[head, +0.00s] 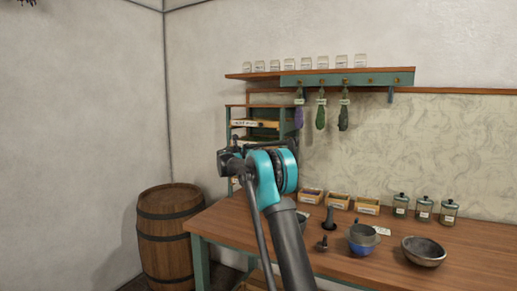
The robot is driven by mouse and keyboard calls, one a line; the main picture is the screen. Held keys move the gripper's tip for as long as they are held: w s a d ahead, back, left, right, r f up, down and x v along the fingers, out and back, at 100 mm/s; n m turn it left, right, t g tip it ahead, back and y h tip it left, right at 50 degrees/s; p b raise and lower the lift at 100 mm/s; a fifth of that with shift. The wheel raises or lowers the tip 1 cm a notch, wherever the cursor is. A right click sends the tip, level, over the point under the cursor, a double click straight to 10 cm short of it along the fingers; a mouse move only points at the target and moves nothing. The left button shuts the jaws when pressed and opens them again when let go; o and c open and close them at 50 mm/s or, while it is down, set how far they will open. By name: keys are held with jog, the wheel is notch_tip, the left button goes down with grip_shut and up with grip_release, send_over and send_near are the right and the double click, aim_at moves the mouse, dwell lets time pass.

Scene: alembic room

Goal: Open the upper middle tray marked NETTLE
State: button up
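A teal-framed tray rack (286,122) stands at the back left of the bench against the wall. An upper tray (272,125) in it shows a wooden front with a pale label, too small to read. Lower trays are mostly hidden behind my arm, so I cannot tell which one is marked NETTLE. My gripper (229,161) appears as dark parts at the end of my teal and grey arm, in front of the rack's lower part. Its fingers are not clear, and I cannot tell whether they are open or touch a tray.
Herb bundles (320,115) hang from a wall shelf (345,78) with several glass jars.

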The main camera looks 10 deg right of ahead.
jog(key=x, duration=0.7)
jog(key=shift+c, duration=0.2)
grip_shut()
